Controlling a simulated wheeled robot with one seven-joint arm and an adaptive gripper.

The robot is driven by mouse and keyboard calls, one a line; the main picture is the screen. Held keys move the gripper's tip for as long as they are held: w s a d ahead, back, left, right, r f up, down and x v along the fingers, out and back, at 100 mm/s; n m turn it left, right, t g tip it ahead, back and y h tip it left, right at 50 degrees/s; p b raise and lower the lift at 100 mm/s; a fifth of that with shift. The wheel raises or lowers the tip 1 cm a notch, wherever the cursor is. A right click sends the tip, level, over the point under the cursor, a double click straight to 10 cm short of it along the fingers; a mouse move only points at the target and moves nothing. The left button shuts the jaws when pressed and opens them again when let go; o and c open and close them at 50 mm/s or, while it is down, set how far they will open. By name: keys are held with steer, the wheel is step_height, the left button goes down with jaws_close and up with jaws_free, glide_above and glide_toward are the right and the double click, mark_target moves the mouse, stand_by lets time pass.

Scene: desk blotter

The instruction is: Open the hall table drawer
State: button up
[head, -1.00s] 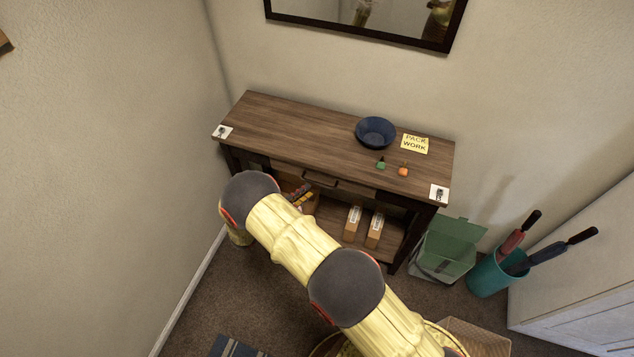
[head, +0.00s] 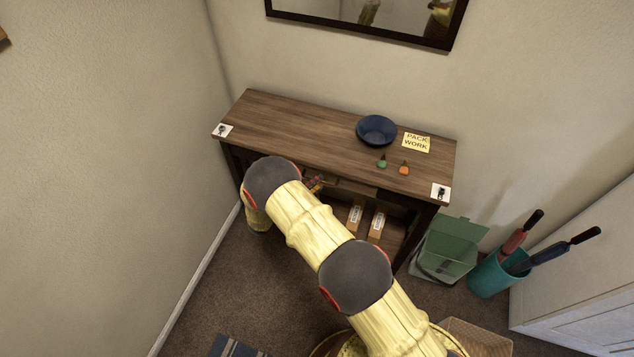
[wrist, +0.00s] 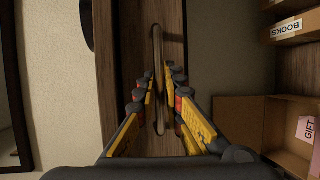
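The hall table (head: 290,118) is a dark wood console against the back wall. Its drawer front (head: 358,188) shows under the top, partly hidden by my arm, and looks shut. In the wrist view the drawer's long bar handle (wrist: 157,42) runs up the middle of the wooden front. My gripper (wrist: 162,78) is open, with one yellow-and-black finger on each side of the handle's near part. I cannot tell whether either finger touches it. In the head view only a small part of my gripper (head: 315,183) shows, at the drawer front beside my arm.
On the tabletop are a blue bowl (head: 377,129), a yellow note (head: 416,142), and small green (head: 382,161) and orange (head: 404,169) items. Boxes (head: 377,224) stand on the lower shelf. A green bin (head: 448,246) and teal bucket (head: 490,275) stand at right. The left wall is close.

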jaws_close()
stand_by(0.4)
steer(key=shift+s, duration=0.1)
steer(key=s+a, duration=0.2)
steer(key=s, duration=0.5)
steer(key=s+a+b, duration=0.1)
steer(key=s+a, duration=0.2)
steer(key=s, duration=0.4)
steer(key=shift+s+a, duration=0.25)
steer(key=shift+s, duration=0.05)
steer(key=shift+o, duration=1.2)
jaws_free()
steer(key=v, duration=1.2)
